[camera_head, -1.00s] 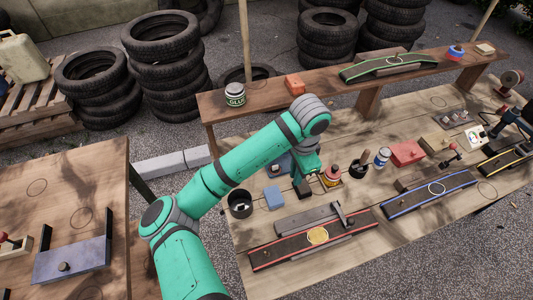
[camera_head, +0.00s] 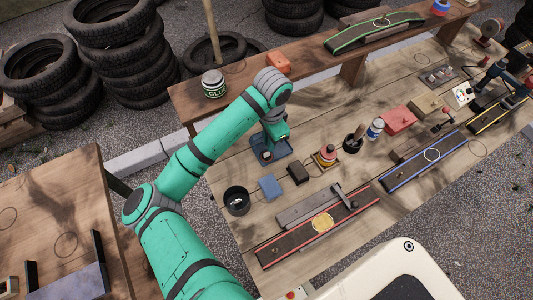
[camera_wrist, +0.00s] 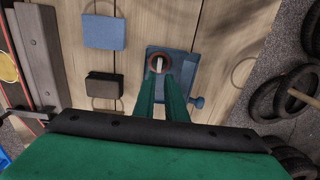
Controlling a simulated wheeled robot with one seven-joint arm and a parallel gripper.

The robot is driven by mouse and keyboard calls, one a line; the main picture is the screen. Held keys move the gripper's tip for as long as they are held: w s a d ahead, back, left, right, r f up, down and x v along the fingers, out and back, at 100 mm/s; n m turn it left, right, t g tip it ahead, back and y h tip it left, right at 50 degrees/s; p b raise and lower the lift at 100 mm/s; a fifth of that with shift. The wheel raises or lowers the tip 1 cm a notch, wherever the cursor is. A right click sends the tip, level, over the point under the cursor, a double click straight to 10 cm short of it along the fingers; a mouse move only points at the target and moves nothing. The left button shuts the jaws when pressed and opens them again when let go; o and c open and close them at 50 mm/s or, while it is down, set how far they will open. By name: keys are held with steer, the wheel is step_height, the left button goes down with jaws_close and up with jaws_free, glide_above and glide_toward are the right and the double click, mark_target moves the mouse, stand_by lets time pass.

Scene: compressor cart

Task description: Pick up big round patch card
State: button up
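My gripper (camera_wrist: 160,84) points down over a blue fixture (camera_wrist: 184,62) with a side knob. Its two green fingers show a narrow gap between them and look open. A small pale upright piece (camera_wrist: 158,63) stands in a dark round recess of the fixture, just at the fingertips; I cannot tell whether they touch it. In the head view the fixture (camera_head: 264,157) is partly hidden by the gripper (camera_head: 270,148). A yellow round patch (camera_head: 322,222) lies on the red-edged belt strip (camera_head: 290,245). I cannot tell for sure which item is the big round patch card.
A dark block (camera_head: 298,173), a blue block (camera_head: 270,187) and a black cup (camera_head: 237,200) stand close by the fixture. A raised shelf with a glue tin (camera_head: 213,84) and an orange block (camera_head: 278,62) runs behind. Tyre stacks (camera_head: 120,50) stand beyond.

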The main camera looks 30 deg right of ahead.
mark_target(267, 152)
steer(key=shift+a+f, duration=0.2)
steer(key=shift+f, duration=2.45)
steer(key=shift+c, duration=0.6)
jaws_close()
steer(key=shift+a+r, duration=0.1)
